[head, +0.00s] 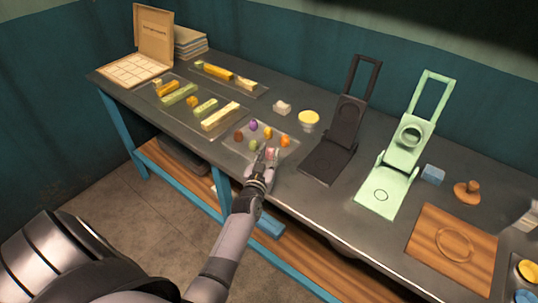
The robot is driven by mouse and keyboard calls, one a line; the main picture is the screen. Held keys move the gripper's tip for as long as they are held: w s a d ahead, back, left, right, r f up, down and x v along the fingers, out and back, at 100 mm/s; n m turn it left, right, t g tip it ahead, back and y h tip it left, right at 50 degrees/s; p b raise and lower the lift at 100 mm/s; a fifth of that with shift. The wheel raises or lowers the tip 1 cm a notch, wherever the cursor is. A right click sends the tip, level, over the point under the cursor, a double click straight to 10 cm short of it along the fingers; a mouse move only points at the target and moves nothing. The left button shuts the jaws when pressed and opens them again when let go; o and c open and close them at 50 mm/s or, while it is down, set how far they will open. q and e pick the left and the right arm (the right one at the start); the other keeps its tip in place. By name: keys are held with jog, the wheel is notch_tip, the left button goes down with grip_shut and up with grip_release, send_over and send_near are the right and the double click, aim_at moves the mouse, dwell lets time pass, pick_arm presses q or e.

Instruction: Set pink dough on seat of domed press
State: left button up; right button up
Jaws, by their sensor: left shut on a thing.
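My left gripper (267,160) reaches over the near edge of the clear tray of dough balls (232,146), with its fingers shut on the pink dough (271,152). Its fingers partly hide the dough, and I cannot tell whether the dough still touches the tray. The light green press (378,197) stands open to the right, with a round raised part on its upright lid (409,134) and a circle marked on its bare flat seat. A dark press (326,163) stands open between the tray and the green press. My right gripper is not in view.
Purple, yellow, orange, brown and green dough balls (253,125) lie in the tray. A blue block (433,174), a wooden stamp (467,192) and a wooden board (452,249) are right of the green press. Trays of dough strips (221,117) and an open box (138,70) are left.

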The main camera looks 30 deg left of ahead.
pick_arm(q)
jog(key=shift+f, duration=0.3)
jog(key=o, duration=0.9)
jog(key=shift+r, duration=0.1)
jog(key=shift+o, duration=0.2)
